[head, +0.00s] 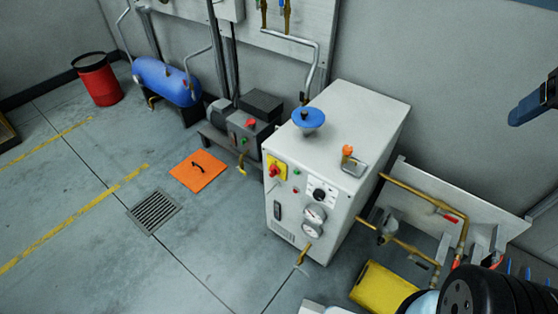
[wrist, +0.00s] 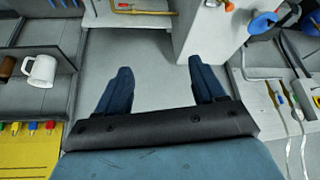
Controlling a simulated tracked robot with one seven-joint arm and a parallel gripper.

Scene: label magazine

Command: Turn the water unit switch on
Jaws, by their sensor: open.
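A white cabinet unit (head: 345,135) stands on the floor in the middle of the head view. Its front panel carries a red rotary switch (head: 274,170) on a yellow plate, at the upper left; I cannot tell its setting. A black dial (head: 319,193) and round gauges (head: 315,214) sit to the right of the switch. My gripper shows only partly at the right edge of the head view (head: 525,110), well away from the switch. In the wrist view my gripper (wrist: 158,82) is open, with nothing between its blue fingers. The switch is not identifiable there.
A dark motor unit (head: 238,130) is behind left.

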